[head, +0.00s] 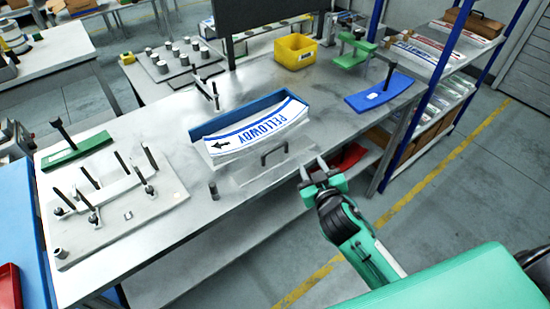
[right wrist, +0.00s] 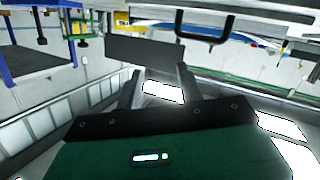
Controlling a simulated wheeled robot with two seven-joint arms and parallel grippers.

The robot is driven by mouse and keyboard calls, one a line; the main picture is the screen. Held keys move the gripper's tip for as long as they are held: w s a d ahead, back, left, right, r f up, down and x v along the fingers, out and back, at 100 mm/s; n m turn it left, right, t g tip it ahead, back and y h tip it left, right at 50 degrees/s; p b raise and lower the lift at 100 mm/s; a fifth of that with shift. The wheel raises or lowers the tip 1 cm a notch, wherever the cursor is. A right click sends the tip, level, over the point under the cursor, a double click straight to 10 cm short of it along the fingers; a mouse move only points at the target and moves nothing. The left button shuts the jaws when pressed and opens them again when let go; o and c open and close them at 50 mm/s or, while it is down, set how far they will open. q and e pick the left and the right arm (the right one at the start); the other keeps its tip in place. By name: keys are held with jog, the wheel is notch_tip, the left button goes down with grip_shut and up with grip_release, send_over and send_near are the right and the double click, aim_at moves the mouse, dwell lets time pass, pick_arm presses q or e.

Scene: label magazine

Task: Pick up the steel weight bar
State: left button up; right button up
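The steel weight bar (head: 262,171) looks like the pale metal piece with a dark U-shaped handle (head: 274,152), lying in front of the label magazine (head: 236,113). The magazine has a blue back wall and holds a stack of white labels with blue print (head: 262,129). My right gripper (head: 314,170) is open and empty, to the right of the bar near the table's front edge. In the right wrist view its two fingers (right wrist: 158,88) stand apart, and the dark handle (right wrist: 205,35) shows beyond them at the top. My left gripper is not in view.
A yellow bin (head: 295,51), a green fixture (head: 356,50) and a blue curved block with a post (head: 380,92) stand toward the back right. A plate with clamps and posts (head: 110,205) and a green block (head: 77,150) are at left. A blue-posted shelf (head: 415,95) flanks the right.

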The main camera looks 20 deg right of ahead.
jog(key=w+a+r+n+t+y, duration=0.1)
jog(key=w+a+r+n+y, duration=0.25)
jog(key=r+n+y, duration=0.3)
jog(key=w+a+r+n+t+y, duration=0.1)
jog(key=w+a+r+n+y, duration=0.1)
jog(key=a+r+n+y, duration=0.45)
jog(key=n+g+h, duration=0.6)
jog(key=n+g, duration=0.2)
jog(key=g, duration=0.6)
send_near(277, 148)
jog(key=p+x, duration=0.2)
jog(key=x, duration=0.3)
jog(key=shift+w+a+f, duration=0.1)
jog(key=shift+w+f, duration=0.05)
jog(key=shift+w, duration=0.1)
jog(key=p+x, duration=0.2)
jog(key=x, duration=0.2)
jog(key=shift+a+f+p, duration=0.25)
jog(key=shift+a+p, duration=0.1)
jog(key=shift+p, duration=0.05)
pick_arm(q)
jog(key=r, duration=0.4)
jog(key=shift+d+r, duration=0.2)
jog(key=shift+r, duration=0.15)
pick_arm(e)
jog(key=shift+w+f, duration=0.1)
jog(key=shift+f, duration=0.2)
jog(key=shift+c, duration=0.4)
